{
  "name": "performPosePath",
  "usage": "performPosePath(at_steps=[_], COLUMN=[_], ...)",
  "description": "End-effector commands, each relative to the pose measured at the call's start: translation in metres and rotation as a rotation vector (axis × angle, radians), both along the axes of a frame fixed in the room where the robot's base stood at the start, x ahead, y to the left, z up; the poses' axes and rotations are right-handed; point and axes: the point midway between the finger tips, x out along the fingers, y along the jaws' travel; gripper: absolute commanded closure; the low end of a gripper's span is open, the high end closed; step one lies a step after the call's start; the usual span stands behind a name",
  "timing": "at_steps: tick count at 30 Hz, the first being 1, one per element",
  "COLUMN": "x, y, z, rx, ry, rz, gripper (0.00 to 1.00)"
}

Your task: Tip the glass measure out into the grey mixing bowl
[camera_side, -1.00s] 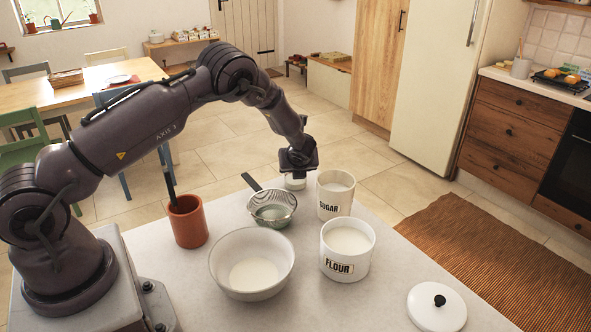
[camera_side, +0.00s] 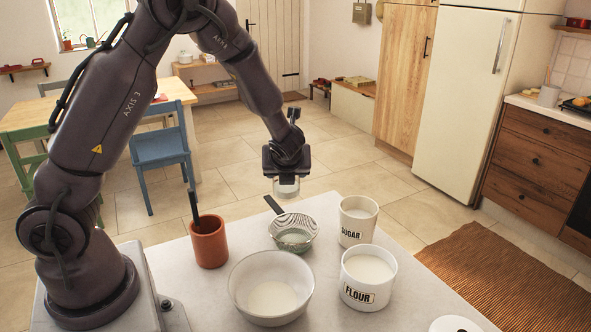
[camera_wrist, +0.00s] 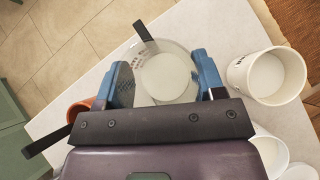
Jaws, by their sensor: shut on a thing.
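My gripper (camera_wrist: 167,80) is shut on the glass measure (camera_wrist: 187,88), a clear vessel with dark markings and a pale white content, seen from above between my blue fingers. In the side view the measure (camera_side: 286,188) hangs upright under my gripper (camera_side: 286,178), beyond the sieve and clear of the table. The grey mixing bowl (camera_side: 239,292) stands at the front of the table, nearer the side camera than the measure. White material lies in its bottom. I cannot make out the bowl in the wrist view.
A metal sieve (camera_side: 305,222) stands between measure and bowl. To the right are the sugar canister (camera_side: 351,233) and flour canister (camera_side: 358,296), both open. A terracotta pot (camera_side: 209,244) with a dark-handled tool stands left. A white lid (camera_side: 455,325) lies front right.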

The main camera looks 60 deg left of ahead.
Motion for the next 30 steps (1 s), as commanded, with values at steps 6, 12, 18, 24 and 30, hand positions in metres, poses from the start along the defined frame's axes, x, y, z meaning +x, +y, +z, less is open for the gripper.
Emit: performPosePath(at_steps=[6, 12, 18, 24, 30], x=[-0.001, -0.046, -0.113, -0.151, -0.153], y=[-0.063, -0.146, -0.185, -0.174, -0.170], z=[0.004, 0.000, 0.001, 0.004, 0.004], rx=[-0.002, -0.002, 0.002, 0.001, 0.001], ry=[0.001, 0.002, -0.001, -0.003, 0.062], rz=[-0.113, -0.173, -0.144, -0.029, 0.016], gripper=[0.65, 0.65, 0.65, 0.65, 0.65])
